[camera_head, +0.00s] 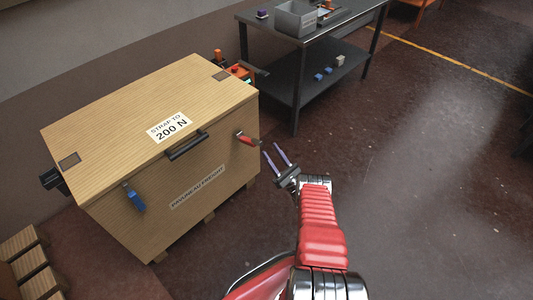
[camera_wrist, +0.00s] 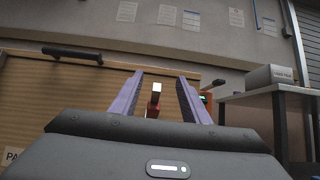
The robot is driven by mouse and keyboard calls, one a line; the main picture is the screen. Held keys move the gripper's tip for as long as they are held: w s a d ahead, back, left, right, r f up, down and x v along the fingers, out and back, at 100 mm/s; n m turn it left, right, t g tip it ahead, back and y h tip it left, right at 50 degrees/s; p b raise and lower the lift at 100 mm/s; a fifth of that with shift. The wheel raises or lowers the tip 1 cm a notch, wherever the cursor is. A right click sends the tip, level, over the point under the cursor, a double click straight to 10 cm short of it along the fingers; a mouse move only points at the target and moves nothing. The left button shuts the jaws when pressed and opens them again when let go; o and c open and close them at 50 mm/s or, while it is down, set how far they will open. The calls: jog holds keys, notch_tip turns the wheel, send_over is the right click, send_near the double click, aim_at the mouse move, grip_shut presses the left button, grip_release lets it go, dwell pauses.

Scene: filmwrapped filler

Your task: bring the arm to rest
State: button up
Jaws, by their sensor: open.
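My gripper (camera_head: 276,157) is open, with two thin purple fingers, in the head view. It points at the right end of a wooden crate's front face and holds nothing. In the wrist view the fingers of my gripper (camera_wrist: 157,97) stand apart, with a red-handled latch with a pale tip (camera_wrist: 155,98) showing between them. In the head view this red latch (camera_head: 247,139) sits on the crate front, just left of the fingertips, with a gap between. My red arm reaches up from the bottom.
The wooden crate (camera_head: 110,112) has a black handle (camera_head: 187,146) and a blue latch (camera_head: 134,198). A dark workbench (camera_head: 297,45) with a grey bin (camera_head: 297,18) stands behind. Slatted wood (camera_head: 22,248) lies at lower left. The floor at right is clear.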

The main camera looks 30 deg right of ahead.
jog(key=shift+s, duration=0.2)
jog(key=shift+a, duration=0.1)
dwell(0.4)
